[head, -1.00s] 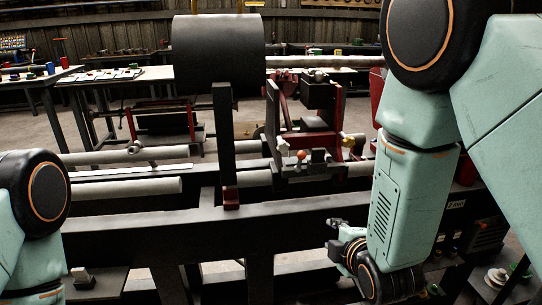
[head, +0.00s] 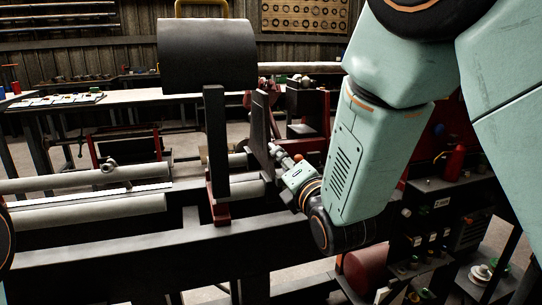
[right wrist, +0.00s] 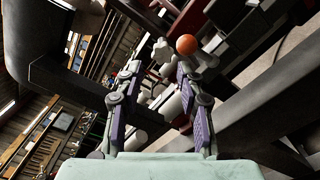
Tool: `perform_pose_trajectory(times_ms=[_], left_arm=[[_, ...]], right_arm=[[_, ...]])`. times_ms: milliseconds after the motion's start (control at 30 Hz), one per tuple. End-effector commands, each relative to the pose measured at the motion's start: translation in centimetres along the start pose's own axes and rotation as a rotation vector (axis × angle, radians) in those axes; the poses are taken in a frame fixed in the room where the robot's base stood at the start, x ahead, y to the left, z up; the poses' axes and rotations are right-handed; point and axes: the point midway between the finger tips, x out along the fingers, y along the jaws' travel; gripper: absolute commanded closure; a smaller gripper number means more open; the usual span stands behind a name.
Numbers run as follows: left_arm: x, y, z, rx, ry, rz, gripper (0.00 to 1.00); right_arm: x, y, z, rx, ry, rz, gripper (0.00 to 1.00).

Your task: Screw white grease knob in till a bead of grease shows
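A white lobed knob (right wrist: 163,50) shows in the right wrist view just beyond my right fingertips, between their lines; I take it for the grease knob. An orange ball (right wrist: 186,45) is close to its right, with another pale part beside it. My right gripper (right wrist: 158,70) is open, with nothing visibly gripped between its pads. In the head view the right gripper (head: 278,151) reaches left to the lathe carriage, beside the orange ball (head: 298,157). I cannot pick out the white knob there. No grease bead is discernible. My left gripper is out of view.
A dark upright post (head: 216,140) on a red foot stands left of my right gripper, under a large dark cylinder (head: 206,55). Long pale bars (head: 90,180) lie at left. A dark lathe beam (head: 120,255) runs along the front. Shelves with small parts stand at right.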

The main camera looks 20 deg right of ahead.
Motion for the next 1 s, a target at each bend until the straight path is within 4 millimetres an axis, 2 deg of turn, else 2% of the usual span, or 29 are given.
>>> perform_pose_trajectory(times_ms=[300,500,900,1000], left_arm=[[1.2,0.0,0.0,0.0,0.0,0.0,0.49],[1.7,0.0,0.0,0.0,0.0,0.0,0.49],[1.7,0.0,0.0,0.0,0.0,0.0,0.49],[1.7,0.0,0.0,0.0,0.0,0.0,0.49]], right_arm=[[4.6,-0.3,0.1,0.003,-0.001,0.0,0.62],[6.6,-0.2,-0.1,0.003,0.0,-0.001,0.62],[7.3,0.0,-0.2,0.003,0.001,-0.002,0.62],[7.2,0.0,-0.2,0.003,0.001,-0.002,0.71]])
